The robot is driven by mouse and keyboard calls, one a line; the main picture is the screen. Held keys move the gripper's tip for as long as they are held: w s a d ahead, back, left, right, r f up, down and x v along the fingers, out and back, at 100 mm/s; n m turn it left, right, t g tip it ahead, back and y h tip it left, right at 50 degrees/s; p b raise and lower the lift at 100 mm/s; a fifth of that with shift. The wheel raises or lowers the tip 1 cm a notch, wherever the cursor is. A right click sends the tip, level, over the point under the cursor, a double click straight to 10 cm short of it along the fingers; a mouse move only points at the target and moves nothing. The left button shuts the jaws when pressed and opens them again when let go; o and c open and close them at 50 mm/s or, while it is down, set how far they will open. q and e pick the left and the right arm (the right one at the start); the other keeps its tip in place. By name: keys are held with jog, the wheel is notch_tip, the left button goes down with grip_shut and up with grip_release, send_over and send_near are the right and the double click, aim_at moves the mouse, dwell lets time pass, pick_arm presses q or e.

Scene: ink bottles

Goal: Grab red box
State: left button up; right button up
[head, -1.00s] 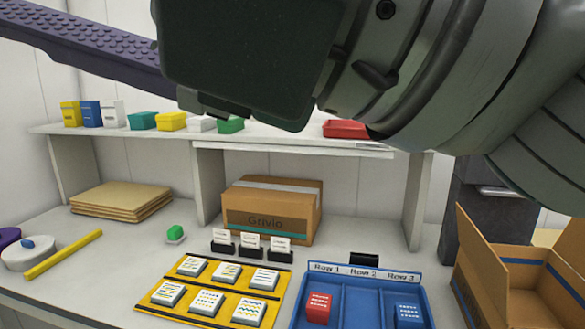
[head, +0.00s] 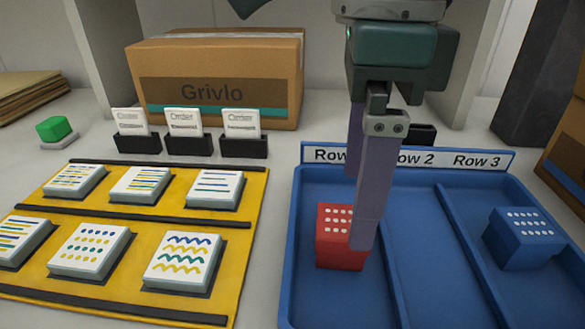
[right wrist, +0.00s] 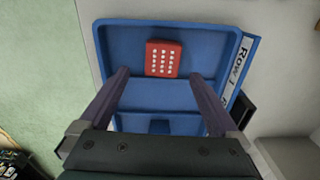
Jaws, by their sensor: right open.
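The red box (head: 335,242), with white dots on its top, stands in the Row 1 compartment of the blue tray (head: 292,262). My right gripper (head: 361,210) points down over the tray, its purple fingers overlapping the red box's right side in the head view. In the right wrist view the red box (right wrist: 163,58) lies beyond and between the two spread fingertips (right wrist: 160,76), with nothing held. Whether a finger touches the box cannot be told. My left gripper is not in view.
A blue box (head: 524,238) sits in Row 3; Row 2 looks empty. A yellow board (head: 255,215) with several patterned blocks lies left of the tray. Card holders (head: 190,145) and a Grivlo carton (head: 215,75) stand behind. An open carton (head: 568,150) stands at right.

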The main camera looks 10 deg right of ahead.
aim_at(347, 221)
notch_tip(347, 221, down, 6)
jog(key=shift+w+a+f, duration=0.1)
jog(key=shift+w+a, duration=0.05)
jog(key=shift+c, duration=0.2)
jog(key=c, duration=1.4)
jog(key=shift+c, duration=0.2)
